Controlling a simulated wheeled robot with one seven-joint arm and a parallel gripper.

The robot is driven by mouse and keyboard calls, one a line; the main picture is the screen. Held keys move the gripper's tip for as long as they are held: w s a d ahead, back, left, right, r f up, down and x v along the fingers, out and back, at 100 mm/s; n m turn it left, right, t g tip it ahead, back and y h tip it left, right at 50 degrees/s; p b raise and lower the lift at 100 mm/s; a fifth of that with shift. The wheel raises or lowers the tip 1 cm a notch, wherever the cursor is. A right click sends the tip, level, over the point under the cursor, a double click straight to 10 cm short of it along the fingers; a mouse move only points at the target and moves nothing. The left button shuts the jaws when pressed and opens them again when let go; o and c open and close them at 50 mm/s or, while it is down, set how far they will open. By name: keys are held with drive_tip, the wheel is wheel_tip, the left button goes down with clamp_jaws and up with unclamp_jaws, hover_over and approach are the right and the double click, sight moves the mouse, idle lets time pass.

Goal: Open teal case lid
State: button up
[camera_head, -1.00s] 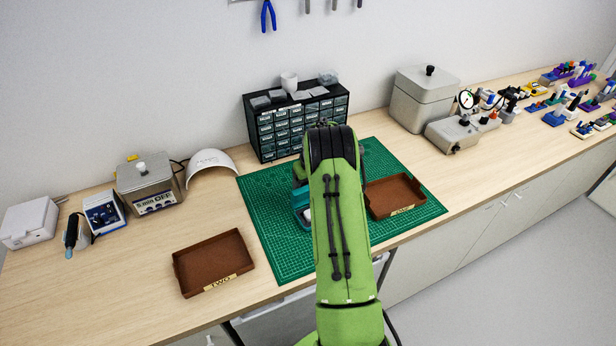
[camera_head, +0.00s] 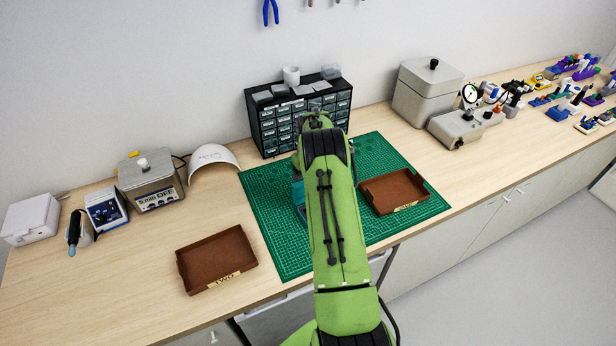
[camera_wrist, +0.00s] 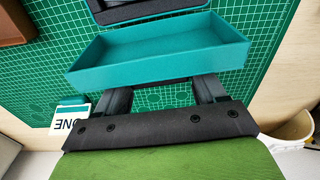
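The teal case (camera_wrist: 160,50) lies on the green cutting mat in the wrist view. Its near part is a hollow, empty teal shell with raised walls, which looks like the lid swung open. Beyond it is a dark-lined part (camera_wrist: 150,10), cut off by the top edge. My gripper (camera_wrist: 162,88) is at the near side of the shell, its two fingers spread apart with nothing between them. The fingertips end at the shell's near wall; whether they touch it I cannot tell. In the head view only a teal sliver (camera_head: 298,194) shows beside my arm, which hides the gripper.
The green mat (camera_head: 275,245) carries a brown tray (camera_head: 394,190) right of my arm. Another brown tray (camera_head: 216,260), labelled TWO, sits left on the bench. A black drawer cabinet (camera_head: 283,127) stands behind. A small card (camera_wrist: 70,118) reading ONE lies near the gripper.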

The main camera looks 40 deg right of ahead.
drive_tip(key=shift+o, duration=1.4)
wheel_tip(320, 180, up, 16)
drive_tip(key=shift+s+f, duration=0.2)
drive_tip(key=shift+s, duration=0.25)
drive_tip(key=shift+a, duration=0.1)
drive_tip(key=s+a+r+n+t+b, duration=0.1)
drive_tip(key=s+a+r, duration=0.3)
drive_tip(key=a+r, duration=0.45)
drive_tip(key=s+a+r+t+b, duration=0.1)
drive_tip(key=s+a+r, duration=0.2)
drive_tip(key=a+r, duration=0.55)
drive_tip(key=s+a+f+t, duration=0.1)
drive_tip(key=s+a+f, duration=0.2)
drive_tip(key=s+a, duration=0.4)
drive_tip(key=s+a+f+n+t+b, duration=0.1)
drive_tip(key=s+a+f, duration=0.3)
drive_tip(key=s, duration=1)
drive_tip(key=a, duration=0.3)
drive_tip(key=shift+s+f+n+t, duration=0.2)
drive_tip(key=shift+n+t, duration=0.1)
drive_tip(key=shift+t, duration=0.1)
